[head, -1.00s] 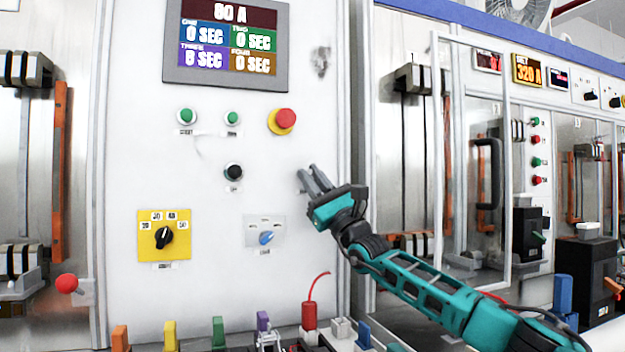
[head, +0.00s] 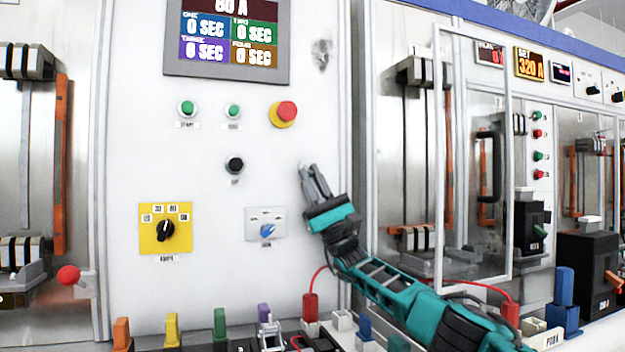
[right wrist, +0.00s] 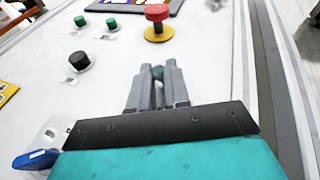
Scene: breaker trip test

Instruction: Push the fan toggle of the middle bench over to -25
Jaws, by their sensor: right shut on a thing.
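The middle bench's white panel (head: 130,120) fills the centre of the head view. My right gripper (head: 309,172) is at the panel's right side, below the red mushroom button. Its fingers are close together. In the right wrist view the gripper (right wrist: 158,88) is shut on a small lever with a dark rounded tip (right wrist: 158,72), which looks like the fan toggle. The fingers hide most of it, so its tilt and any label cannot be read. My left gripper is not in view.
A red mushroom button (head: 286,112) sits above my right gripper. A blue knob (head: 267,231) is to its left, and a yellow selector plate (head: 165,229) lies further left. Coloured terminals line the panel's foot. A framed glass door (head: 475,180) stands to the right.

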